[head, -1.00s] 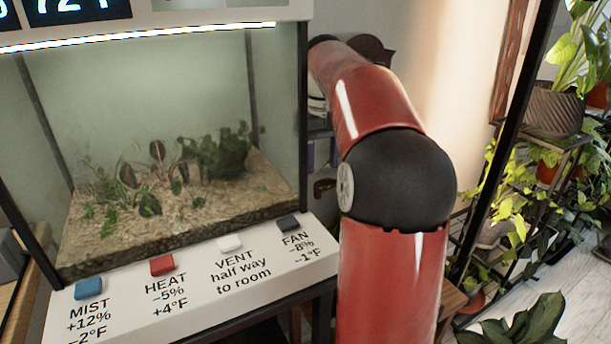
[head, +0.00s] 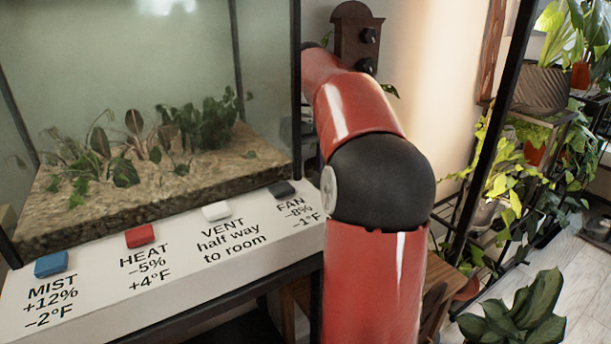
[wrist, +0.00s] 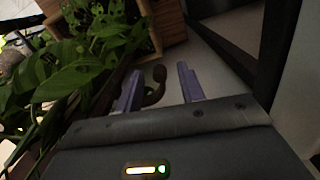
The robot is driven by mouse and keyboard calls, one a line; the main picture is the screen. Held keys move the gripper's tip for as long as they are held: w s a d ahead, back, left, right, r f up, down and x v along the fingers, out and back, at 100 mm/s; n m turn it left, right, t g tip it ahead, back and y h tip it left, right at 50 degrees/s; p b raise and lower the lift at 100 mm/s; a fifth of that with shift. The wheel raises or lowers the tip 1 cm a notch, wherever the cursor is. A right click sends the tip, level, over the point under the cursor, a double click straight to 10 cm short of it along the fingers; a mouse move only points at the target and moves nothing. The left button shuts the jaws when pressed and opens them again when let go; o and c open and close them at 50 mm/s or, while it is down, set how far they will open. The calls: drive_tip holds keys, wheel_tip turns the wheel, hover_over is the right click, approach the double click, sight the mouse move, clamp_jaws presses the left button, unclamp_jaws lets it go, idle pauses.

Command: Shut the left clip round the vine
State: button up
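My gripper (wrist: 159,68) shows in the wrist view with its two purple-grey fingers apart. A curved brown hook-like piece (wrist: 155,86) shows between the fingers, nearer the left one; I cannot tell whether it touches or whether it is a clip. Leafy green stems (wrist: 85,65) lie to the left of the fingers; I cannot tell which is the vine. In the head view my gripper is hidden behind my red arm and the glass tank. No clip can be made out for certain in either view.
A glass tank (head: 150,205) with plants stands left of my arm, above a ledge with several coloured buttons (head: 140,236). A dark wooden board with black knobs (head: 346,32) is on the wall behind. Shelves of potted plants (head: 540,92) stand at right.

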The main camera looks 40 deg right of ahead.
clamp_jaws()
idle(0.3)
drive_tip(key=shift+s, duration=0.1)
drive_tip(key=shift+s+d+n+p, duration=0.15)
drive_tip(key=shift+s+n+p, duration=0.4)
drive_tip(key=shift+n, duration=0.5)
drive_tip(key=shift+s+d+n+p, duration=0.15)
drive_tip(key=shift+s+n+p, duration=0.35)
drive_tip(key=shift+n, duration=0.5)
drive_tip(key=shift+s+d+n+p, duration=0.15)
drive_tip(key=shift+s+n+p, duration=0.35)
drive_tip(key=shift+n, duration=0.55)
